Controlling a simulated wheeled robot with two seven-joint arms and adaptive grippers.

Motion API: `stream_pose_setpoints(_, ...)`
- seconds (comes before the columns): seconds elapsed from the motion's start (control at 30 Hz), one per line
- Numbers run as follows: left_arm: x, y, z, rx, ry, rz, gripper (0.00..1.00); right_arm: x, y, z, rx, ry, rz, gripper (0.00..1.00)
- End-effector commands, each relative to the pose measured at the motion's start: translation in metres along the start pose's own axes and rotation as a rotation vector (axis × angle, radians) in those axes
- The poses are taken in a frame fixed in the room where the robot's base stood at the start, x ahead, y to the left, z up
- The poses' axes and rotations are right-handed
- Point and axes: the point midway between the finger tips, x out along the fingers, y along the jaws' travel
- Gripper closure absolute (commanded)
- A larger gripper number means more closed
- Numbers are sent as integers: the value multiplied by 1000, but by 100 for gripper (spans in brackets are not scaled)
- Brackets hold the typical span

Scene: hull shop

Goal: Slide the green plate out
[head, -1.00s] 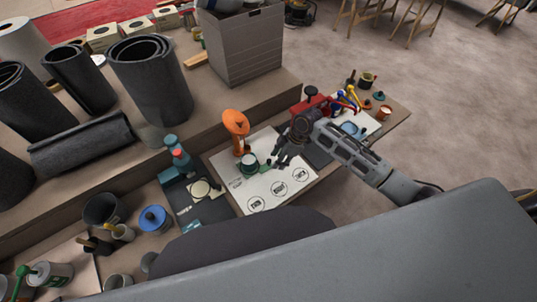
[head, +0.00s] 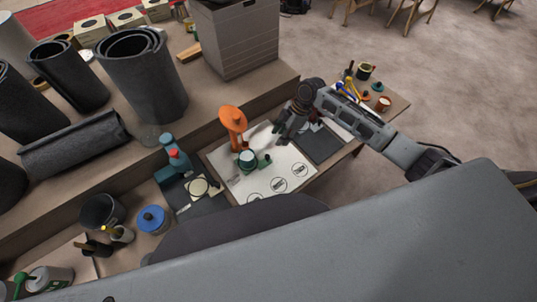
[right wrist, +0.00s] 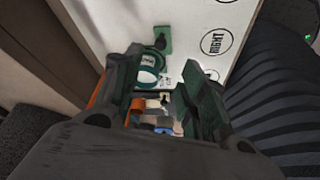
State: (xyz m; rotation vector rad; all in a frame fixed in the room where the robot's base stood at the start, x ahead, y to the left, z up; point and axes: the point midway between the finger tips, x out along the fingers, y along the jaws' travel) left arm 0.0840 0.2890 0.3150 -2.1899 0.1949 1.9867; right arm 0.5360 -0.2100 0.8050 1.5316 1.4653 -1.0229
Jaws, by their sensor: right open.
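A small flat green piece (head: 264,161), which may be the green plate, lies on the white printed board (head: 240,190). It sits just right of a round green container with a pale top (head: 247,160). Both also show in the right wrist view, the green piece (right wrist: 164,36) beyond the container (right wrist: 150,66). My right gripper (head: 281,132) is open above the far part of the board, apart from the green piece. Its fingers (right wrist: 160,92) spread at either side of small items seen below. My left gripper is out of view.
An orange upright tool (head: 232,122) stands left of the right gripper. A dark mat (head: 320,144) lies right of the board. A blue-grey tool with a red part (head: 174,155) and a blue-lidded tub (head: 152,219) are at left. Rolled grey material (head: 143,75) stands behind.

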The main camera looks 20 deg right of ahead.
Motion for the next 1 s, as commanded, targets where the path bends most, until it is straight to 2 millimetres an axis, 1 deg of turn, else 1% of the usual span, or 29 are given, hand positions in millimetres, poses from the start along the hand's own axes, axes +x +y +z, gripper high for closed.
stream_pose_setpoints(0.27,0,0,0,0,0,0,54,23,-1,-1,1,0,-2,58)
stream_pose_setpoints(0.9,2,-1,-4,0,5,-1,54,107,-1,0,1,0,-3,58)
stream_pose_setpoints(1.0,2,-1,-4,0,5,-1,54,117,0,0,2,0,-1,58)
